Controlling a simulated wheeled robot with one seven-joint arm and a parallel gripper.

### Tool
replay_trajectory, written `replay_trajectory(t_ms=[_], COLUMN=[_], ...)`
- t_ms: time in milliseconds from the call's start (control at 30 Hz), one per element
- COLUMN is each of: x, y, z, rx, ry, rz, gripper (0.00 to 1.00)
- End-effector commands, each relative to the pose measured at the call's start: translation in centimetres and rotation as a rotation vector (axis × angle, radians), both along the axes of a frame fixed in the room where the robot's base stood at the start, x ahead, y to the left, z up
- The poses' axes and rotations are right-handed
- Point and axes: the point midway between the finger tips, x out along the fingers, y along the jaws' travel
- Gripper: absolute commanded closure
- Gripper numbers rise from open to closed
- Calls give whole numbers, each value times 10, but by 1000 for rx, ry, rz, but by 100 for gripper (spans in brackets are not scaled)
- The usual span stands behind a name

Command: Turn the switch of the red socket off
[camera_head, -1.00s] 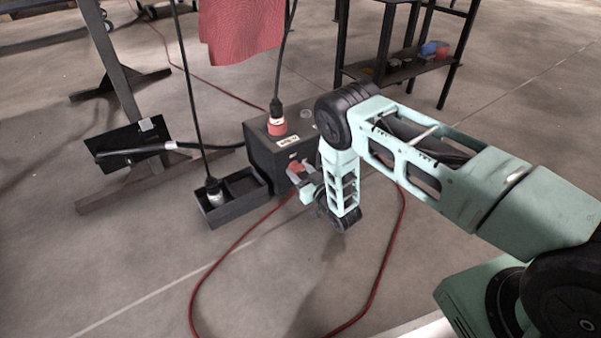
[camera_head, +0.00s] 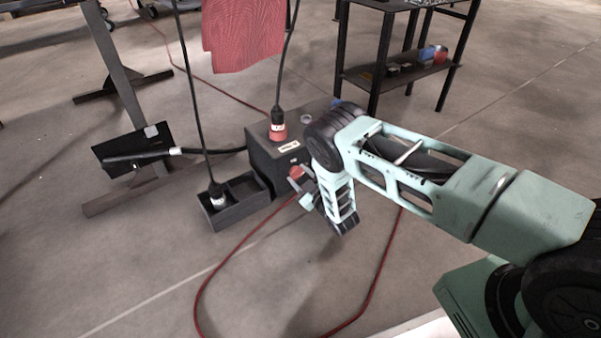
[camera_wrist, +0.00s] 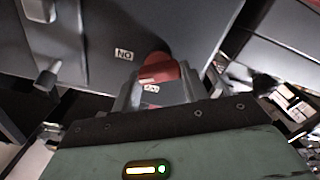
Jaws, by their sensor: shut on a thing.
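The dark box (camera_head: 268,155) stands on the floor left of my arm. The red socket (camera_head: 278,132) is on its top, with a black-cabled plug in it. The red switch (camera_head: 296,172) is on the box's side facing my arm, partly covered by my gripper (camera_head: 297,182). In the wrist view the red switch (camera_wrist: 158,68) sits between the fingers of my gripper (camera_wrist: 157,86), which is shut on it. An upside-down "ON" label (camera_wrist: 124,54) is beside the switch. A smaller label on or by the switch is too small to read.
A black tray (camera_head: 240,213) holding another hanging plug (camera_head: 217,195) stands left of the box. A red cable (camera_head: 236,252) loops over the floor. A red cloth (camera_head: 243,35) hangs above. A black shelf table (camera_head: 375,60) stands behind. The front floor is otherwise clear.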

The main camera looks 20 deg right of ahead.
Motion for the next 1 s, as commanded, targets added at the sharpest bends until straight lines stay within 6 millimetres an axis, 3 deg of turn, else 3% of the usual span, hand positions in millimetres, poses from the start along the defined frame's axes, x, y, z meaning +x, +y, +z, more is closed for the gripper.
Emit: replay_trajectory(t_ms=[1000], x=[-3], y=[0], z=[-6], rx=[-870], ry=[-275], rz=[0], gripper=[79])
